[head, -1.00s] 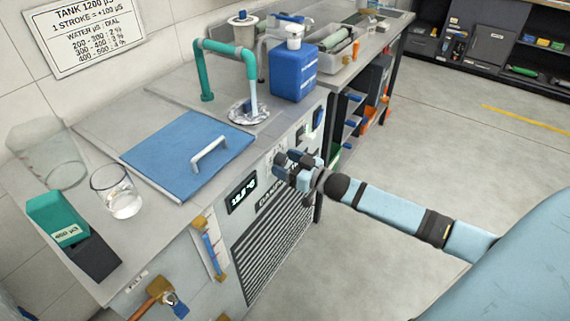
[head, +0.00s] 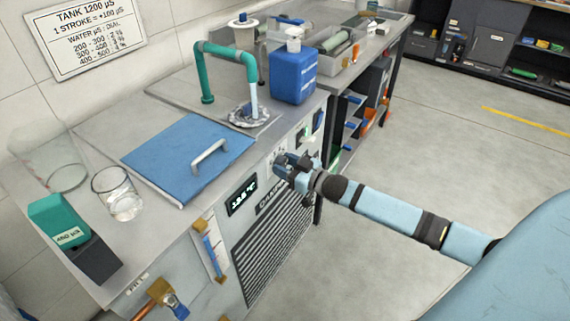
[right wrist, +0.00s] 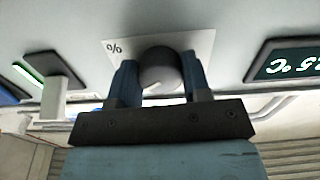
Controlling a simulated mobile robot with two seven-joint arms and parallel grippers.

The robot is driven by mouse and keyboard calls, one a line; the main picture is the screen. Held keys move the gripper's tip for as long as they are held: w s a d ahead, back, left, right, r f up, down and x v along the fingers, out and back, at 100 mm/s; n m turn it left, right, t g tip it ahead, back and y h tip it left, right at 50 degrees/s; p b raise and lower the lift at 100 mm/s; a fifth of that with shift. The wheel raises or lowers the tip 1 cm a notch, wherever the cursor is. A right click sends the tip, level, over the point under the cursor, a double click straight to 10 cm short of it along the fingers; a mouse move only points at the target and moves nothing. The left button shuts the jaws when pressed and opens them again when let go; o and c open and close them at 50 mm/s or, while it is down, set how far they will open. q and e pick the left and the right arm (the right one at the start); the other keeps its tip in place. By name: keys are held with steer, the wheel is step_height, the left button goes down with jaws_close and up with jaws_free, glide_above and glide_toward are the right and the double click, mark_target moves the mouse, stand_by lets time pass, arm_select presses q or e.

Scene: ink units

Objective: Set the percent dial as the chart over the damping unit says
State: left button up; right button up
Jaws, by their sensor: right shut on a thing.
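The percent dial (right wrist: 160,68) is a dark round knob on a white plate marked "%" in the right wrist view. My right gripper (right wrist: 160,82) is shut on it, one blue finger on each side. In the head view the right gripper (head: 284,168) reaches the front panel of the damping unit (head: 272,252) and hides the dial. The chart (head: 86,36) on the wall reads tank 1200 µS, 1 stroke = +100 µS, with water µS ranges against dial percentages. A teal meter (head: 62,222) on the counter shows a number near 450 µS, hard to read exactly. My left gripper is not in view.
A lit display (head: 241,195) sits left of the dial. A blue lid (head: 187,157) with a handle, a glass beaker (head: 117,196), a teal pump spout (head: 228,58) and a blue canister (head: 293,74) are on top. Open floor lies to the right.

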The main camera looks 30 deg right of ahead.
steer(key=shift+r+n+p, duration=0.1)
steer(key=shift+n+p, duration=0.25)
steer(key=shift+n, duration=0.25)
steer(key=shift+n+p, duration=0.4)
steer(key=shift+n, duration=1.2)
steer(key=shift+n+p, duration=0.5)
steer(key=shift+n, duration=0.3)
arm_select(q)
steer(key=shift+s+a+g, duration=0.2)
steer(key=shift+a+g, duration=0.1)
arm_select(e)
steer(key=shift+n, duration=0.4)
steer(key=o, duration=0.9)
steer(key=shift+d, duration=0.1)
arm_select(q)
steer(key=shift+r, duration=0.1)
arm_select(e)
steer(key=shift+o, duration=0.2)
